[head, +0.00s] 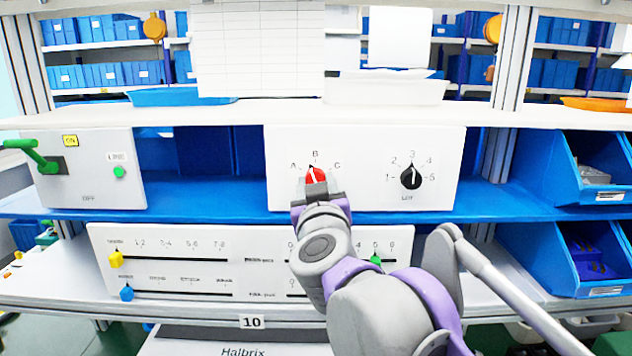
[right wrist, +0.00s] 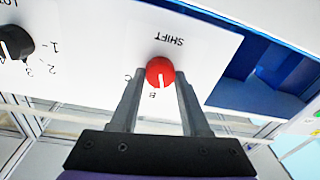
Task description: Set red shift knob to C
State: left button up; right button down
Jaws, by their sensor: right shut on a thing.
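The red shift knob (head: 315,174) sits on a white panel (head: 245,0) under the shelf, with A, B and C printed around it. Its white pointer points near B, leaning slightly to the A side. My right gripper (head: 320,190) reaches up to the knob from below and is shut on it. In the right wrist view the panel appears upside down; the red knob (right wrist: 160,72) lies between the fingertips of my right gripper (right wrist: 155,80). The A mark is hidden there. My left gripper is not in view.
A black knob (head: 411,176) with numbered positions is on the same panel to the right. A box with a green lever (head: 35,153) stands at left. A slider panel (head: 200,270) lies below, and blue bins (head: 590,175) stand at right.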

jog(key=m, duration=0.5)
jog(key=shift+h+p, duration=0.3)
jog(key=shift+p, duration=0.05)
jog(key=m, duration=0.4)
jog(key=shift+p, duration=0.35)
jog(key=m+h, duration=0.1)
jog(key=m, duration=0.3)
jog(key=shift+m+p, duration=0.35)
jog(key=shift+m, duration=0.05)
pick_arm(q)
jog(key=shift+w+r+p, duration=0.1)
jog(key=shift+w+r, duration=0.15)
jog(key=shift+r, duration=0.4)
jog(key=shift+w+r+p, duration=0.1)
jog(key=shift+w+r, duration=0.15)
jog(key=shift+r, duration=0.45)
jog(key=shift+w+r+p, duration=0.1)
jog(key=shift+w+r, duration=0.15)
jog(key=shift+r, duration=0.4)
pick_arm(e)
jog(key=shift+f+m, duration=0.1)
jog(key=shift+m, duration=1.9)
jog(key=shift+c, duration=1.9)
grip_release()
jog(key=shift+h, duration=0.3)
